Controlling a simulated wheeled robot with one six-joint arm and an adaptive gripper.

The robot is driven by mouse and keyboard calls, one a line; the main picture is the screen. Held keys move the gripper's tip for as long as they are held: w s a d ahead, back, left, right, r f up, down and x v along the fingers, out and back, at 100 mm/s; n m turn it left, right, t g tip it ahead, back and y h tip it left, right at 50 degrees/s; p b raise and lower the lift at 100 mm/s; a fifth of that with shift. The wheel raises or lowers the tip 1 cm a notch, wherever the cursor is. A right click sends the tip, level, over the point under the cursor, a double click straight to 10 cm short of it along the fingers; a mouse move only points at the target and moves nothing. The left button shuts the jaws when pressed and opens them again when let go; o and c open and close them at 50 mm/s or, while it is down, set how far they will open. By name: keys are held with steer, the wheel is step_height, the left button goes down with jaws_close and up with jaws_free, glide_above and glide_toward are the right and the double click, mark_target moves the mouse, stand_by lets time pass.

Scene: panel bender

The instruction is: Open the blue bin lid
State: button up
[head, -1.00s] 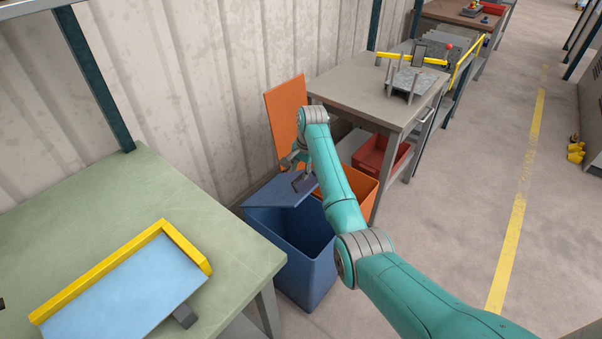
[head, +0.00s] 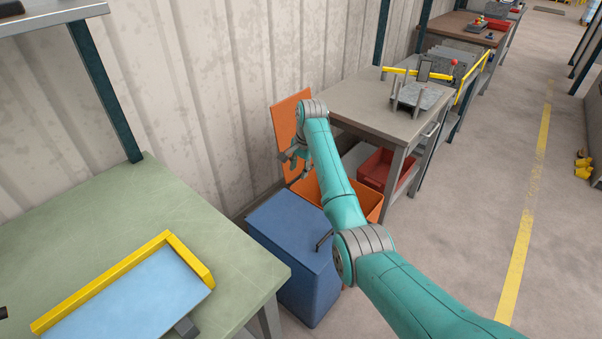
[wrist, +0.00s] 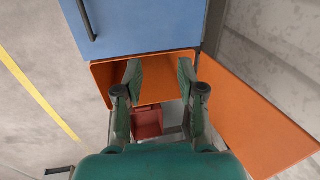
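The blue bin (head: 310,292) stands between the green table and the orange bin. Its blue lid (head: 285,222) lies flat over the top, shut, with a dark bar handle (head: 323,242) near the right edge. In the wrist view the lid (wrist: 150,25) fills the top, with the handle (wrist: 86,20) at its left. My gripper (head: 297,160) is beyond the lid, above the orange bin and near its raised lid. In the wrist view my gripper (wrist: 160,72) has its fingers apart with nothing between them, clear of the handle.
The orange bin (head: 366,200) is open, its orange lid (head: 286,117) upright near the wall. A red crate (head: 378,169) sits under the grey table (head: 372,104). The green table (head: 225,252) borders the blue bin at left. Open floor (head: 450,215) lies to the right.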

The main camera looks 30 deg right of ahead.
steer(key=shift+w+a+r, duration=0.15)
steer(key=shift+w+r, duration=0.2)
steer(key=shift+r, duration=0.45)
steer(key=shift+w+a+r, duration=0.1)
steer(key=shift+w+r, duration=0.25)
steer(key=shift+r, duration=0.4)
steer(key=shift+w+a+r, duration=0.15)
steer(key=shift+w+r, duration=0.2)
steer(key=shift+r, duration=0.45)
